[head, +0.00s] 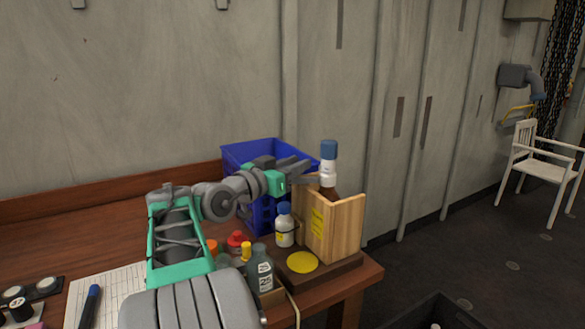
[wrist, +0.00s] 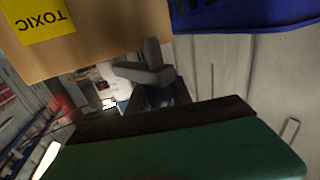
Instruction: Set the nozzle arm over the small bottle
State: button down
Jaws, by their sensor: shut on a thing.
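My gripper (head: 314,180) is shut on a white bottle with a blue cap (head: 328,172), upright above the wooden box's back edge. In the wrist view, the bottle (wrist: 114,78) is partly hidden behind a grey finger of my gripper (wrist: 148,74). Another small white bottle with a blue cap (head: 285,230) stands left of the wooden box (head: 346,230), beside a yellow disc (head: 302,262).
A blue crate (head: 240,152) stands behind my arm. A grey-green bottle (head: 260,268) and red, orange and yellow caps crowd the table front. The box's yellow label (wrist: 38,18) reads TOXIC. A white chair (head: 545,168) is at right.

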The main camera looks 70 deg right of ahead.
dwell(0.4)
jog(key=c, duration=1.1)
grip_release()
jog(key=shift+c, duration=0.2)
jog(key=v, duration=0.7)
jog(key=shift+w+a, duration=0.15)
jog(key=shift+a, duration=0.15)
